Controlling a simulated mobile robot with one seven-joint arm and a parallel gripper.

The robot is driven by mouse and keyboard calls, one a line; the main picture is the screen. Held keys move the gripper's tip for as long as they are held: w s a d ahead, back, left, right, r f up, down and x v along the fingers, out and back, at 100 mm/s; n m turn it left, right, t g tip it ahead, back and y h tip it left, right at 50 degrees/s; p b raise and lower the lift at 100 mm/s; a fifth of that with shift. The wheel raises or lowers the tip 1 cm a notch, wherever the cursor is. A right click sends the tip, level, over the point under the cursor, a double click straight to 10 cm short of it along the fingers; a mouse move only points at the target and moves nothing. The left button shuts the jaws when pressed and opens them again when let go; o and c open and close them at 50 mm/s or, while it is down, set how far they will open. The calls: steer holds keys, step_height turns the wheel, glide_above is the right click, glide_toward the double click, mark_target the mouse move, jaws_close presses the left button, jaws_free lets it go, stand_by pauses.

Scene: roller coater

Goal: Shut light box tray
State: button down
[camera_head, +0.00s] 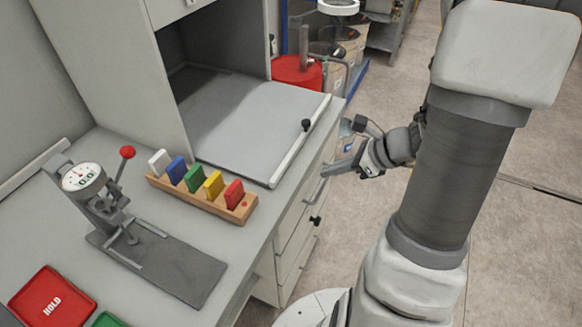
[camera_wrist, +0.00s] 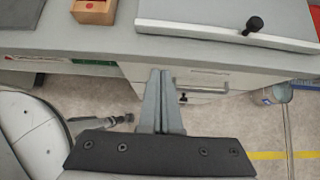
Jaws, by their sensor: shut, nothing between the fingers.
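The light box (camera_head: 105,45) is a pale cabinet standing on the bench. Its flat grey tray (camera_head: 250,118) is pulled out of the dark opening toward the bench's front edge. The tray has a white front rail with a black knob (camera_head: 306,125). In the wrist view the tray (camera_wrist: 190,12) lies at the top right, with its knob (camera_wrist: 253,25). My gripper (camera_head: 328,171) is outside the bench's front edge, to the right of the tray rail and apart from it. In the wrist view its fingers (camera_wrist: 161,72) are together and empty.
A wooden rack (camera_head: 205,200) of coloured blocks stands left of the tray. A dial gauge stand (camera_head: 85,180) and a red HOLD tray (camera_head: 52,298) are farther left. Drawers (camera_head: 298,235) are under the bench. A red-lidded drum (camera_head: 297,70) stands behind. Floor at right is clear.

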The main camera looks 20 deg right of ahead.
mark_target(210, 147)
steer(key=b+x, duration=0.1)
steer(key=x, duration=0.6)
steer(key=shift+w+a+f+b, duration=0.15)
steer(key=shift+f+b, duration=0.15)
steer(key=shift+f, duration=0.05)
steer(key=shift+w+a+r, duration=0.25)
steer(key=shift+w+a, duration=0.65)
steer(key=shift+w, duration=0.05)
steer(key=shift+w+a, duration=0.45)
steer(key=w+a, duration=1.6)
steer(key=shift+w+a, duration=0.1)
steer(key=shift+w, duration=0.05)
steer(key=shift+w+a+r, duration=0.1)
steer(key=shift+a, duration=0.1)
